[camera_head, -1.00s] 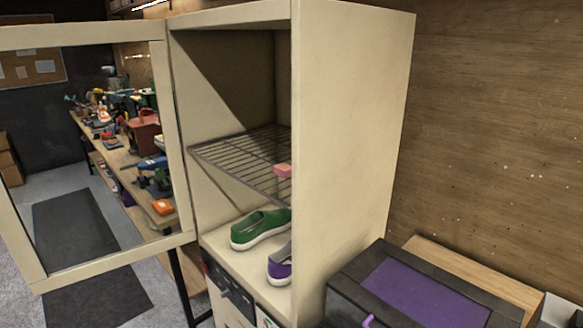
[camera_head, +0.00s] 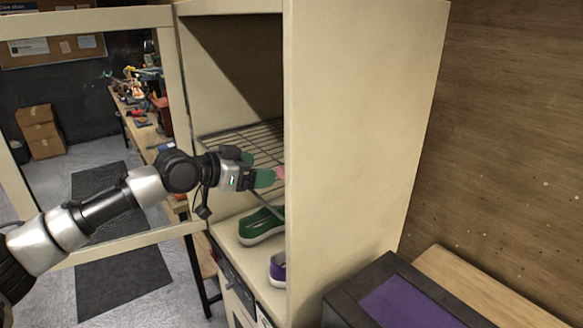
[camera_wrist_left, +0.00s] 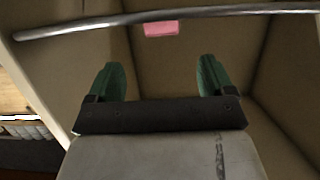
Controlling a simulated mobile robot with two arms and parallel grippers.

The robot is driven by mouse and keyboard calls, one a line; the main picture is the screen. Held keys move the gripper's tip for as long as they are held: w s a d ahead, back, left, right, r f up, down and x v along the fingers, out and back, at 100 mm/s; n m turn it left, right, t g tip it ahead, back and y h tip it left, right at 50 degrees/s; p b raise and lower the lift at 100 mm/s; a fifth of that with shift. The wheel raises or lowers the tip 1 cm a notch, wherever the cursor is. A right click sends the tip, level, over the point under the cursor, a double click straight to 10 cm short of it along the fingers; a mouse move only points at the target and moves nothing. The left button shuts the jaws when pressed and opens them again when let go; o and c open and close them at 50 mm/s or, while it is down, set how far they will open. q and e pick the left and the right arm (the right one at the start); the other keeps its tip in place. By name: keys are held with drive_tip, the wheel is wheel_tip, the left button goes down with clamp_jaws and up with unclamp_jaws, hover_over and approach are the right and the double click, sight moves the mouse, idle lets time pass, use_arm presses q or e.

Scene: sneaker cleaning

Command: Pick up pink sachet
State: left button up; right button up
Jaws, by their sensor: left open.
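My left gripper (camera_head: 262,168) is at the rack's front edge, just left of the sachet. In the left wrist view the sachet (camera_wrist_left: 161,28) lies ahead of the open, empty green fingers (camera_wrist_left: 160,82), roughly centred between them and beyond their tips. My right gripper is in neither view.
The cabinet's glass door (camera_head: 88,258) stands open on the left, with my left arm passing in front of it. A green shoe (camera_head: 260,227) and a purple shoe (camera_head: 279,268) stand below the rack. The cabinet side wall (camera_head: 350,150) bounds the right. A black-and-purple box (camera_head: 400,305) sits at lower right.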

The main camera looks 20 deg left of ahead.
sight(282, 171)
use_arm(q)
drive_tip(key=shift+x, duration=0.95)
drive_tip(key=shift+w+d+p, duration=0.25)
drive_tip(key=shift+w+p, duration=0.05)
drive_tip(key=shift+p, duration=0.05)
drive_tip(key=p+x, duration=0.3)
drive_tip(key=x, duration=0.1)
drive_tip(key=shift+w+a+f, duration=0.1)
drive_tip(key=shift+f, duration=0.05)
drive_tip(key=shift+w+d+f, duration=0.25)
drive_tip(key=shift+w+f, duration=0.05)
drive_tip(key=shift+w, duration=0.05)
drive_tip(key=c, duration=1.1)
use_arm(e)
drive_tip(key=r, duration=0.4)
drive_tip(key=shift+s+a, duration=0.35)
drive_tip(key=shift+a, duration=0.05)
